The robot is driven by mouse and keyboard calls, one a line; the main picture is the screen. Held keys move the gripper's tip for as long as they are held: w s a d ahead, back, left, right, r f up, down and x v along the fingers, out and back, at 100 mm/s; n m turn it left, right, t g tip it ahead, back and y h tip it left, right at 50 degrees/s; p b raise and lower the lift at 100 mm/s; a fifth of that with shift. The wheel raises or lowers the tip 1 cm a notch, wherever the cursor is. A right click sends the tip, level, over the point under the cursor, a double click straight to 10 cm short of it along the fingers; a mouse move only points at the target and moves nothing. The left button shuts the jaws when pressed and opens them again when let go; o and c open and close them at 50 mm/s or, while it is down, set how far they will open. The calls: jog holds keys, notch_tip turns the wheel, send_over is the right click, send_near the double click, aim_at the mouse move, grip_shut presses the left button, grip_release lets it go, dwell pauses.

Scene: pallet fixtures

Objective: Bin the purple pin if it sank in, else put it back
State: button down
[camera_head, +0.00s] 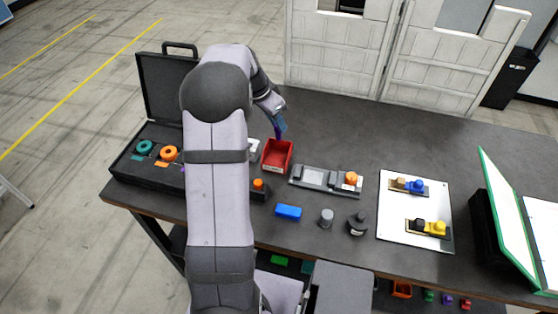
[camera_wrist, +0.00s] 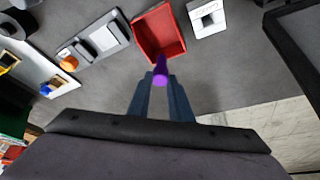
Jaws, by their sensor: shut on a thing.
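The purple pin (camera_wrist: 159,77) is held between the fingertips of my gripper (camera_wrist: 160,82) in the wrist view. In the head view, my gripper (camera_head: 280,130) is above the back edge of the red bin (camera_head: 277,157), and a bit of the purple pin (camera_head: 278,136) shows below it. The red bin (camera_wrist: 163,33) is an open box and looks empty. In the wrist view the pin's end overlaps the bin's near edge. A white block with a dark square opening (camera_wrist: 207,18) stands beside the bin, apart from the pin.
An open black case (camera_head: 130,178) with teal and orange rings lies at left. A grey fixture (camera_head: 316,178) with an orange knob is right of the bin. A blue block (camera_head: 288,212), a grey cylinder (camera_head: 326,217) and a white board (camera_head: 414,208) lie nearer and right.

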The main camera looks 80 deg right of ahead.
jog(key=shift+f, duration=0.3)
jog(key=c, duration=1.5)
grip_release()
jog(key=shift+c, duration=0.2)
jog(key=shift+r, duration=0.1)
jog(key=b+v, duration=0.2)
jog(key=v, duration=0.5)
jog(key=shift+b, duration=0.35)
jog(key=shift+r, duration=0.1)
